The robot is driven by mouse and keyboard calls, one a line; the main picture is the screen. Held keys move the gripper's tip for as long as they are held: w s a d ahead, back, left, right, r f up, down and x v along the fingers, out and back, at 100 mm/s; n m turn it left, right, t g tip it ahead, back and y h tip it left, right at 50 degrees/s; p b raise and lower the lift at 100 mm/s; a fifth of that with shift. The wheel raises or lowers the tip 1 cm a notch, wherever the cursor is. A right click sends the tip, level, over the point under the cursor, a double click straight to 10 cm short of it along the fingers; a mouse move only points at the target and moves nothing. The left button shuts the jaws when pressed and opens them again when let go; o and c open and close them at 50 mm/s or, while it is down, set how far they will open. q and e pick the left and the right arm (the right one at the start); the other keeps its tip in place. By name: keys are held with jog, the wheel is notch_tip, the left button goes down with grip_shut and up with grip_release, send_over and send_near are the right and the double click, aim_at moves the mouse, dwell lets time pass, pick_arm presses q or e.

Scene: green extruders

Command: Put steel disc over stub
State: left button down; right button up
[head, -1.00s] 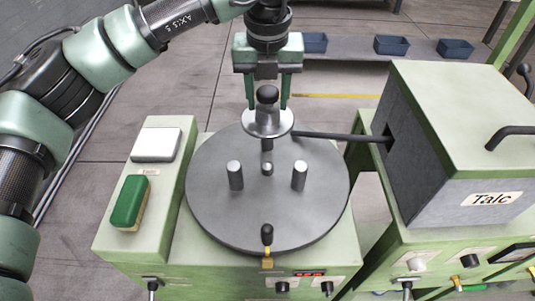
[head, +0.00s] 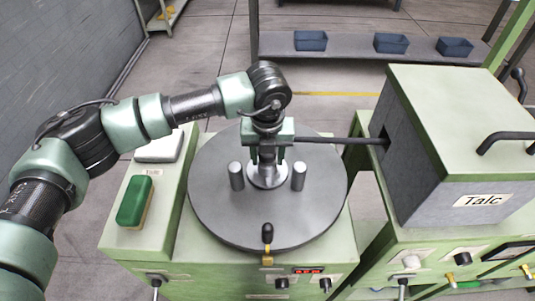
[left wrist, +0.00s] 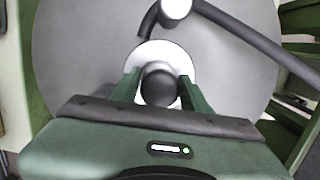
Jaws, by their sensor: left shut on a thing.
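The steel disc (head: 268,182) is a small bright flanged piece with a dark round knob. My left gripper (head: 267,158) points down and is shut on the knob. The stub is hidden under the disc and gripper. I cannot tell whether the disc touches the plate. My right gripper is not in view.
A dark rod (head: 340,140) reaches from the Talc box (head: 460,130) to just behind my gripper. A black-knobbed handle (head: 267,234) stands at the plate's front edge. A green block (head: 134,201) and a white pad (head: 160,148) sit on the left panel.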

pick_arm(q)
jog(key=shift+f, duration=0.15)
jog(key=c, duration=0.7)
grip_release()
jog(key=shift+r, duration=0.65)
jog(key=r, duration=0.3)
jog(key=s+r+b, duration=0.1)
jog(key=r, duration=0.6)
jog(key=shift+s+r+b, duration=0.4)
